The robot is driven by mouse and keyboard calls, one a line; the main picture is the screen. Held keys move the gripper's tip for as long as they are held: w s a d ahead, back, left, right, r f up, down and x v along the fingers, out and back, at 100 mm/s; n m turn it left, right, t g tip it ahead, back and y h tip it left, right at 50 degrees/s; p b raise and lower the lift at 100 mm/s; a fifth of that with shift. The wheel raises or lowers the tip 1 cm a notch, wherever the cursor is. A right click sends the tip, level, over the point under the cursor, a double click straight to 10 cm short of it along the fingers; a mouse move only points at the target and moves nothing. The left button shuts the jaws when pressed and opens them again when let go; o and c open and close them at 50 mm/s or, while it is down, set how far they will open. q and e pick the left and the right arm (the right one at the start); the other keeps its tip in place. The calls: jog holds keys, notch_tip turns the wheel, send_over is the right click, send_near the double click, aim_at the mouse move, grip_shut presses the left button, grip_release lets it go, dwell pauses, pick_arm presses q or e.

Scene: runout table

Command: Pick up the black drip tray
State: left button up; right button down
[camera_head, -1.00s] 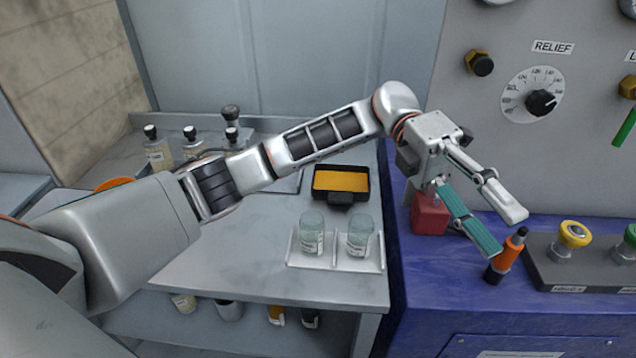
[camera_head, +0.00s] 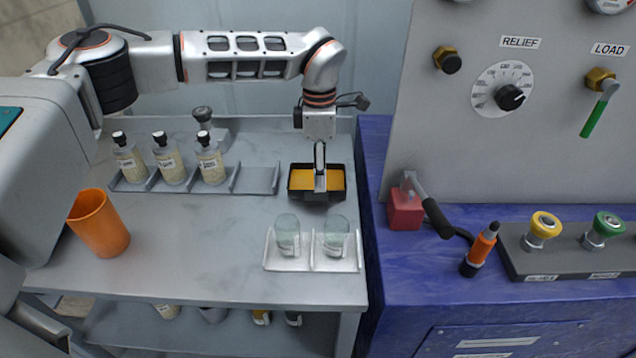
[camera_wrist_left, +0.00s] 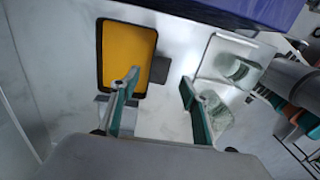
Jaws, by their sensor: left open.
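The black drip tray (camera_head: 303,196) lies on the grey bench top near its right back end, with a yellow-orange inside. In the left wrist view the tray (camera_wrist_left: 160,70) shows a dark tab on its right side. My left gripper (camera_head: 320,183) points down in front of the tray's middle in the head view. In the wrist view its fingers (camera_wrist_left: 160,78) are spread and hold nothing. One finger overlaps the tray's lower right corner and the other is right of the tab. I cannot tell the height gap. My right gripper is out of view.
A white holder (camera_head: 312,265) with two glass jars stands just in front of the tray. Several bottles (camera_head: 168,165) stand in a rack to the left. An orange cup (camera_head: 98,222) is at the left. The blue panel bench (camera_head: 385,290) adjoins on the right.

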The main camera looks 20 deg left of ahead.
aim_at(317, 196)
pick_arm(q)
jog(key=shift+w+a+f, duration=0.1)
jog(key=shift+a+f, duration=0.1)
jog(key=shift+f, duration=0.4)
jog(key=shift+a+f, duration=0.2)
jog(key=shift+f, duration=0.4)
jog(key=f, duration=0.4)
jog(key=shift+s+p, duration=0.3)
jog(key=shift+s, duration=0.1)
jog(key=shift+w+f, duration=0.1)
jog(key=shift+f, duration=0.65)
jog(key=c, duration=1.3)
